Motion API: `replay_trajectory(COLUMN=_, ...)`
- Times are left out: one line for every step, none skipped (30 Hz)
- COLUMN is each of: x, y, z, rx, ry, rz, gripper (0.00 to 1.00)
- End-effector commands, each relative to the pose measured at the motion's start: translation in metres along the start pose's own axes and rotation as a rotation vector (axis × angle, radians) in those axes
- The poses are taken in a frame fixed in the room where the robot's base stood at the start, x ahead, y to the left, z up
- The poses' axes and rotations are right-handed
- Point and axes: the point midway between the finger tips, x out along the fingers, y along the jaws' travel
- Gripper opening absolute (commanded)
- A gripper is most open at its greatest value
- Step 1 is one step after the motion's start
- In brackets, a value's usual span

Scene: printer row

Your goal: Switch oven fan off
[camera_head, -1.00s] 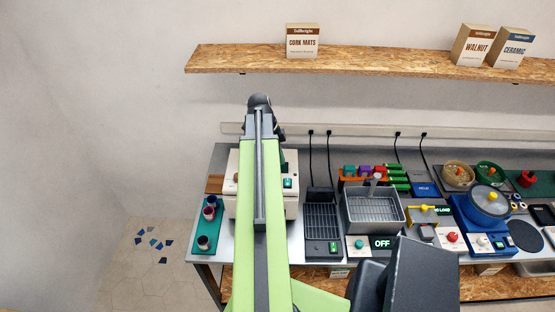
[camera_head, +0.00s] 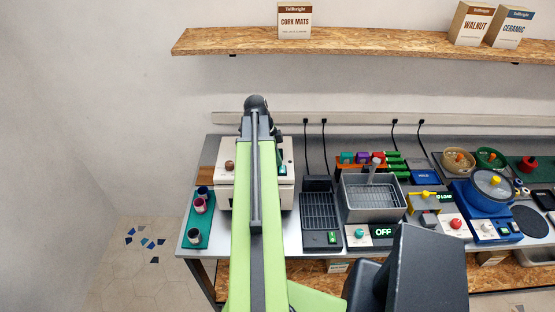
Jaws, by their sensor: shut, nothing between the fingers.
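A cream box-shaped appliance (camera_head: 226,192), which looks like the oven, stands at the left end of the bench. My arm crosses in front of its middle. A brown knob (camera_head: 229,166) shows on its left part and a small green switch (camera_head: 283,170) on its right part. I cannot read the switch's position. The dark end of my gripper (camera_head: 257,104) shows at the far end of my green arm, in the picture above the box. It is shut and empty. Its fingertips are hidden behind the arm, so contact with the box cannot be seen.
A green tray (camera_head: 192,219) with cups lies left of the box. Right of it stand a dark rack (camera_head: 319,212), a metal basin (camera_head: 371,203) and an OFF display (camera_head: 384,232). Pots and a blue appliance (camera_head: 488,226) stand farther right. A shelf (camera_head: 370,44) hangs above.

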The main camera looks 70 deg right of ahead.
Motion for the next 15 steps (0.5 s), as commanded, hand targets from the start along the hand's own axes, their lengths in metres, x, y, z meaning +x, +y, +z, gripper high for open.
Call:
replay_trajectory(x=0.0, y=0.0, z=0.0, rx=0.0, ry=0.0, rz=0.0, gripper=0.0)
replay_trajectory(x=0.0, y=0.001, z=0.0, rx=0.0, ry=0.0, rz=0.0, gripper=0.0)
replay_trajectory(x=-0.001, y=0.001, z=0.0, rx=0.0, ry=0.0, rz=0.0, gripper=0.0)
replay_trajectory(x=-0.001, y=0.002, z=0.0, rx=0.0, ry=0.0, rz=0.0, gripper=0.0)
replay_trajectory(x=-0.002, y=0.003, z=0.0, rx=0.0, ry=0.0, rz=0.0, gripper=0.0)
replay_trajectory(x=-0.003, y=0.005, z=-0.001, rx=0.0, ry=0.0, rz=0.0, gripper=0.0)
replay_trajectory(x=-0.004, y=0.006, z=-0.001, rx=0.0, ry=0.0, rz=0.0, gripper=0.0)
replay_trajectory(x=-0.004, y=0.008, z=-0.001, rx=0.0, ry=0.0, rz=0.0, gripper=0.0)
replay_trajectory(x=-0.005, y=0.01, z=-0.001, rx=0.0, ry=0.0, rz=0.0, gripper=0.0)
replay_trajectory(x=-0.006, y=0.011, z=-0.002, rx=0.0, ry=0.0, rz=0.0, gripper=0.0)
replay_trajectory(x=-0.006, y=0.013, z=-0.002, rx=0.0, ry=0.0, rz=0.0, gripper=0.0)
replay_trajectory(x=-0.007, y=0.014, z=-0.002, rx=0.0, ry=0.0, rz=0.0, gripper=0.0)
replay_trajectory(x=-0.007, y=0.015, z=-0.002, rx=0.0, ry=0.0, rz=0.0, gripper=0.0)
replay_trajectory(x=-0.007, y=0.015, z=-0.002, rx=0.0, ry=0.0, rz=0.0, gripper=0.0)
replay_trajectory(x=-0.007, y=0.015, z=-0.002, rx=0.0, ry=0.0, rz=0.0, gripper=0.0)
